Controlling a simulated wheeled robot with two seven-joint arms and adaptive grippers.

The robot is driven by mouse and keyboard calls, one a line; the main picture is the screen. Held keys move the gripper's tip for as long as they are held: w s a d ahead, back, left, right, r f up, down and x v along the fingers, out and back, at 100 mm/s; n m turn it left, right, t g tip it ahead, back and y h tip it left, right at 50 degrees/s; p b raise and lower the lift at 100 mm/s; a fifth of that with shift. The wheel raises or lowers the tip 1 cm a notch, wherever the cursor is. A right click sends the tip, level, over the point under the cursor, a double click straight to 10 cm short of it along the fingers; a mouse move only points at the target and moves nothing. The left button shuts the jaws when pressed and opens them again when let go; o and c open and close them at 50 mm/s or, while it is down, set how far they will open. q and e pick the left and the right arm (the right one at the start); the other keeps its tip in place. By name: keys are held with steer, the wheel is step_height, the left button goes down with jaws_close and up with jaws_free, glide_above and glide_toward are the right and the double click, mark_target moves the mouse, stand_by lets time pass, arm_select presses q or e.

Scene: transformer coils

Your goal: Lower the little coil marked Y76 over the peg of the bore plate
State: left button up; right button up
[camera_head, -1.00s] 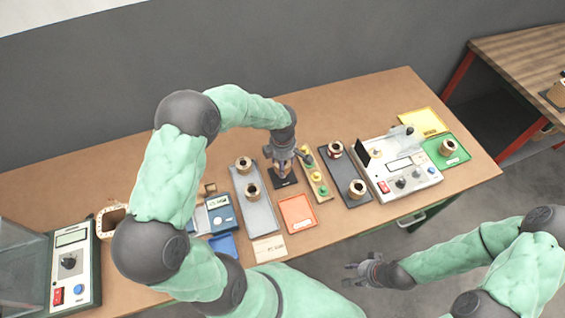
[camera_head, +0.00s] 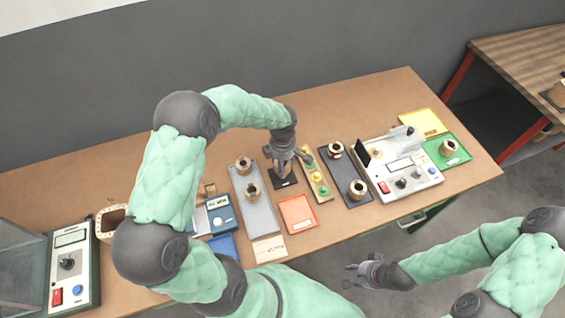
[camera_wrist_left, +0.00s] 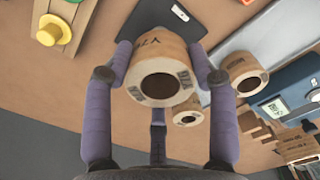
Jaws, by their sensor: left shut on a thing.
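The little coil marked Y76 (camera_wrist_left: 165,62) is a tan ring with dark print and a round bore, seen in the left wrist view. My left gripper (camera_wrist_left: 160,58) is shut on it, one purple finger on each side. In the head view my left gripper (camera_head: 283,165) is over the dark bore plate (camera_head: 287,183), and the coil is mostly hidden by the fingers. The plate also shows behind the coil in the left wrist view (camera_wrist_left: 137,22). Its peg is hidden, so I cannot tell whether the coil is around it. My right gripper (camera_head: 366,271) hangs empty and open off the table's front edge.
A grey tray (camera_head: 262,216) with two coils stands left of the plate. A board with coloured knobs (camera_head: 318,178) stands close on the right, then a dark tray (camera_head: 352,186) with coils. An orange tray (camera_head: 297,214) lies in front.

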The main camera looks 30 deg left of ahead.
arm_select(q)
steer(key=shift+f, duration=0.15)
steer(key=shift+f+b, duration=1.5)
steer(key=shift+b, duration=0.05)
steer(key=shift+f, duration=0.15)
steer(key=shift+b, duration=0.3)
steer(key=shift+f, duration=0.1)
steer(key=shift+f+b, duration=0.25)
steer(key=shift+b, duration=0.15)
steer(key=o, duration=1.3)
steer(key=shift+o, duration=0.2)
